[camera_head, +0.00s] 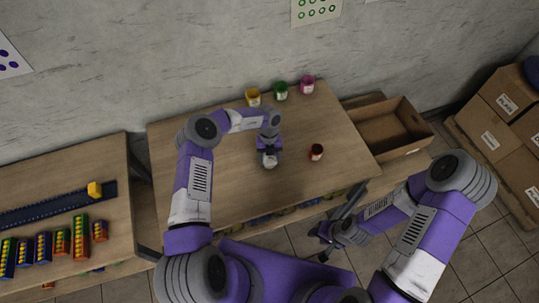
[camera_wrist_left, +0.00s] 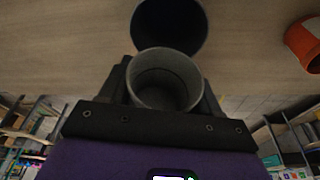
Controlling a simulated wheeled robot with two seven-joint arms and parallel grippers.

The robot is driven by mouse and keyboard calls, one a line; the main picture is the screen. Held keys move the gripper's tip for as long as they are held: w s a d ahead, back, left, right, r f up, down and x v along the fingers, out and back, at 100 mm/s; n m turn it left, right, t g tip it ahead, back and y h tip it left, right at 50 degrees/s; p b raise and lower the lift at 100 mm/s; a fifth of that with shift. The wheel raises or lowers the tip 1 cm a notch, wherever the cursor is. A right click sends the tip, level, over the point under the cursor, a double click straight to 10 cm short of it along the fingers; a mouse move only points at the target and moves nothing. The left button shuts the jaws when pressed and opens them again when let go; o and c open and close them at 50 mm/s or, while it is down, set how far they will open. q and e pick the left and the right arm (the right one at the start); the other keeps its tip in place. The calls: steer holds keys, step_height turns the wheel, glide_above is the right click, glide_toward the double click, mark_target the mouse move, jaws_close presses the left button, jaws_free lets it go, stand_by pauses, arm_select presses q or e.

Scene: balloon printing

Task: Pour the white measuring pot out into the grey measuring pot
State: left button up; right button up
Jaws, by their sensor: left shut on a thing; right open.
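My left gripper (camera_head: 268,150) is shut on the white measuring pot (camera_head: 268,162) over the middle of the table. In the left wrist view the held pot (camera_wrist_left: 168,78) sits between the fingers, its round mouth and shaded light inside facing the camera. A dark round pot (camera_wrist_left: 170,22), likely the grey measuring pot, shows just past its rim; I cannot tell whether the two touch. Whether anything is flowing is not visible. My right gripper (camera_head: 325,236) is open and empty, beyond the table's front edge.
A dark red jar (camera_head: 316,152) stands right of the held pot. Yellow (camera_head: 253,97), green (camera_head: 280,91) and pink (camera_head: 307,84) pots line the table's back. An open cardboard box (camera_head: 390,128) is at the right. Another table (camera_head: 70,165) stands at left. The front right tabletop is clear.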

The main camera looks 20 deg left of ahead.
stand_by(0.3)
arm_select(q)
steer(key=shift+s+r+t+y, duration=0.1)
steer(key=shift+r+t+y, duration=0.15)
steer(key=shift+t, duration=0.55)
steer(key=shift+r+t+y, duration=0.1)
steer(key=shift+t+y, duration=0.25)
steer(key=shift+t, duration=0.45)
steer(key=shift+f+t+b, duration=0.1)
steer(key=shift+t+b, duration=0.2)
steer(key=shift+b, duration=0.05)
steer(key=t+y+b, duration=0.1)
steer(key=t+b, duration=0.1)
steer(key=b, duration=0.4)
steer(key=shift+t+b, duration=0.3)
steer(key=shift+b, duration=0.2)
steer(key=shift+r, duration=0.25)
